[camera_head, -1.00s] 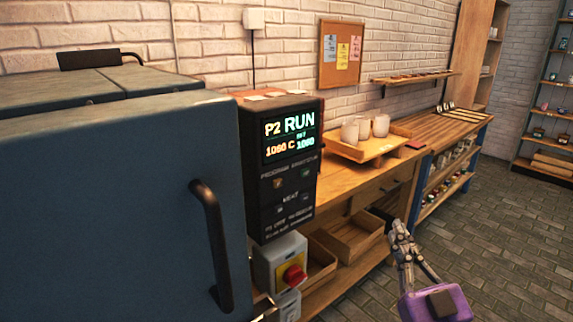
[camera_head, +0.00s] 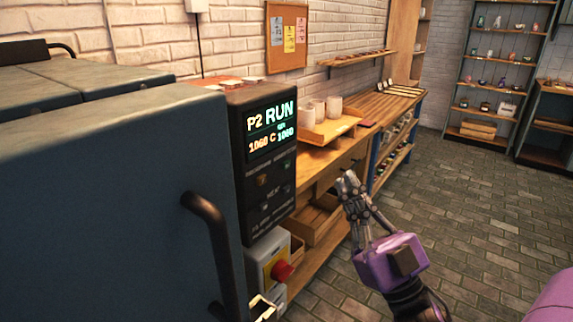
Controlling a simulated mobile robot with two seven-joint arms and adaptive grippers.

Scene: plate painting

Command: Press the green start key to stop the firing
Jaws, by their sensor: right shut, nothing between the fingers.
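The black kiln controller (camera_head: 262,215) hangs at the right side of the blue-grey kiln (camera_head: 110,200). Its screen (camera_head: 270,130) reads P2 RUN with 1060 C and 1060. Below the screen are small keys. A faint green key (camera_head: 287,167) is at the right of the upper row, with an orange one (camera_head: 262,180) to its left. My right gripper (camera_head: 348,178) is shut and empty, right of the controller and apart from it, with fingertips pointing up. My left gripper is not in view.
A grey switch box with a red knob (camera_head: 282,270) is below the controller. The kiln's dark handle (camera_head: 208,240) juts out at its front. A wooden bench (camera_head: 312,163) bears a tray of cups (camera_head: 335,129). Open brick floor (camera_head: 450,200) lies to the right.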

